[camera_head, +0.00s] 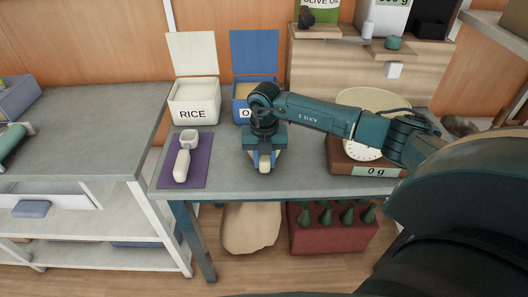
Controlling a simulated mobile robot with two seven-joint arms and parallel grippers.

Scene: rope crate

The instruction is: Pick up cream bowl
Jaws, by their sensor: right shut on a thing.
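My right gripper (264,161) reaches in from the right over the grey table and points down near its front middle. It is shut on a small cream thing (265,166) that shows between its blue fingers. This looks like the cream bowl, but the gripper hides most of it, and I cannot tell whether it touches the table. My left gripper is not in view.
A white RICE bin (194,112) and a blue bin (240,116) stand open at the back. A white scoop (183,160) lies on a purple mat (171,180) at left. A scale (372,171) reading 0 g, with a pale pan (372,97), stands right, partly behind my arm.

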